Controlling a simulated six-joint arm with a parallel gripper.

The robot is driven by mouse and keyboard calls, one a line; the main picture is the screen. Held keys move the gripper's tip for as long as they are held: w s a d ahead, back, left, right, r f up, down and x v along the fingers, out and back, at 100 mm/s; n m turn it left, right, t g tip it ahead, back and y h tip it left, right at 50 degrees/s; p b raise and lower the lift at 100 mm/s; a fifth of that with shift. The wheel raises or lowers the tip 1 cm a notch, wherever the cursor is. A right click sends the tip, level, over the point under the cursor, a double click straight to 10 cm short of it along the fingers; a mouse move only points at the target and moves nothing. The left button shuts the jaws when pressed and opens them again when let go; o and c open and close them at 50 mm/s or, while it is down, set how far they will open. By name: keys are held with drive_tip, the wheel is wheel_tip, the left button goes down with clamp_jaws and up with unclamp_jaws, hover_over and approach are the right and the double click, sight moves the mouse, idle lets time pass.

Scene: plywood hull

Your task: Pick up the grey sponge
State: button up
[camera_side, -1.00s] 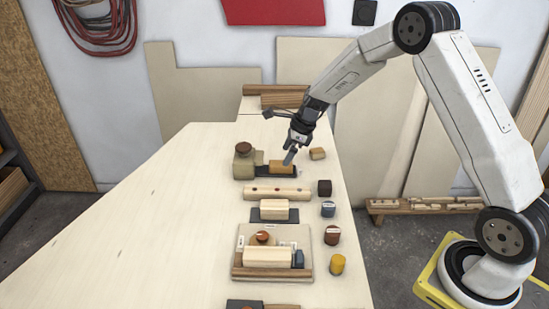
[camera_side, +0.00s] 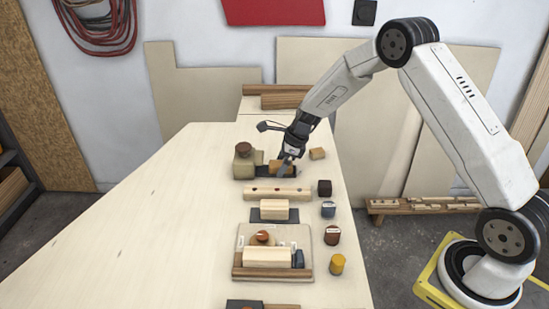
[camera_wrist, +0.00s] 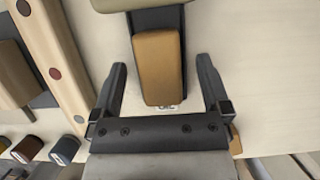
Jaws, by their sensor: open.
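A tan-orange block (camera_wrist: 160,68) with rounded edges lies on a dark tray (camera_wrist: 158,18), and it also shows in the side view (camera_side: 275,168). My gripper (camera_wrist: 161,72) is open, one finger on each side of this block, with gaps on both sides in the wrist view. In the side view my gripper (camera_side: 284,169) is low at the block's right end and partly hides it. I cannot pick out a clearly grey sponge; whether this block is the sponge is unclear. A small printed label is partly visible at the block's near end.
A squat olive jar (camera_side: 243,164) with a brown knob stands left of the block. A wooden rail (camera_side: 277,193) with dark dots lies in front. A small wooden block (camera_side: 317,154) and a dark block (camera_side: 324,188) stand to the right. The table's left half is clear.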

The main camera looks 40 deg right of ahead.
clamp_jaws()
drive_tip(key=shift+r, duration=0.1)
drive_tip(key=shift+r, duration=0.75)
drive_tip(key=s+a+r, duration=0.1)
drive_tip(key=s+r, duration=1)
drive_tip(key=s, duration=0.3)
drive_tip(key=shift+a+r, duration=0.15)
drive_tip(key=shift+a, duration=0.1)
